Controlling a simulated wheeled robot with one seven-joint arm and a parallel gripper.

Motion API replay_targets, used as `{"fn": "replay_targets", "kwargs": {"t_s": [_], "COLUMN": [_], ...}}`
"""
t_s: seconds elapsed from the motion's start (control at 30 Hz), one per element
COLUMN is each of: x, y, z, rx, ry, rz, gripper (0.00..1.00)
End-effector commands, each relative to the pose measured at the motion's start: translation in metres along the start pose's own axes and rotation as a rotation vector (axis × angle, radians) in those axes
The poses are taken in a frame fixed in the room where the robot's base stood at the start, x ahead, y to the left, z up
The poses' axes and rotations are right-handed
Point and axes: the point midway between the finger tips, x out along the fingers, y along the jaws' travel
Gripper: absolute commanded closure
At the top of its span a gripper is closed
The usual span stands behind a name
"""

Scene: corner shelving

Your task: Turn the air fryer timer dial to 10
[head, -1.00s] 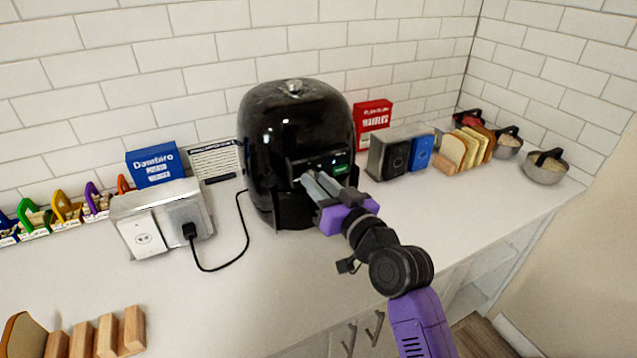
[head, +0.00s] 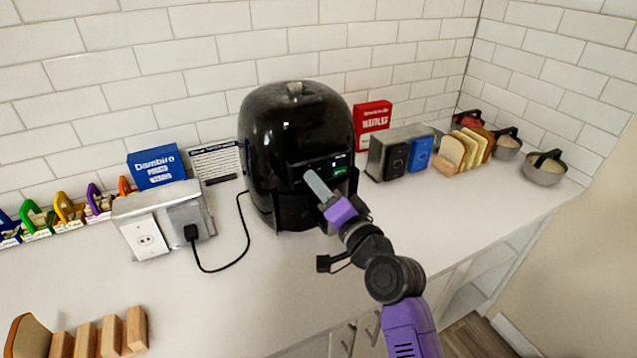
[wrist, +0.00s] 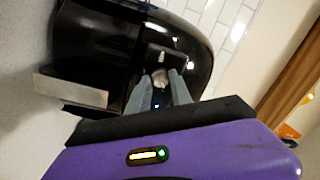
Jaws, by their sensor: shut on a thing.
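The black air fryer (head: 290,125) stands upright on the counter against the tiled wall. Its front panel has a small lit display (head: 341,170) with green and a blue light. My gripper (head: 309,174) reaches the panel from the front right, rolled so that one grey finger covers the other in the head view. In the wrist view, the gripper (wrist: 160,80) has its two grey fingers on either side of the round silvery timer dial (wrist: 159,75), shut on it. The dial is hidden by the fingers in the head view. Its numbers and setting cannot be read.
An outlet box (head: 150,232) with a plugged-in black cord (head: 236,245) is left of the fryer. A toaster (head: 383,160), a red box (head: 373,118) and bread slices (head: 458,150) are on its right.

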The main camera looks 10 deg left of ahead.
Motion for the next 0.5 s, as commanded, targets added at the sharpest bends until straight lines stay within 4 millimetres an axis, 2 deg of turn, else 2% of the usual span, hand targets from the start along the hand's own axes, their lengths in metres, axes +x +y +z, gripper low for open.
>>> {"fn": "replay_targets", "kwargs": {"t_s": [0.2,0.5], "x": [0.0001,-0.0002], "y": [-0.0008,0.0007], "z": [-0.0004,-0.0003], "rx": [0.122,0.202], "ry": [0.009,0.014], "rz": [-0.001,-0.001], "gripper": [1.00,1.00]}}
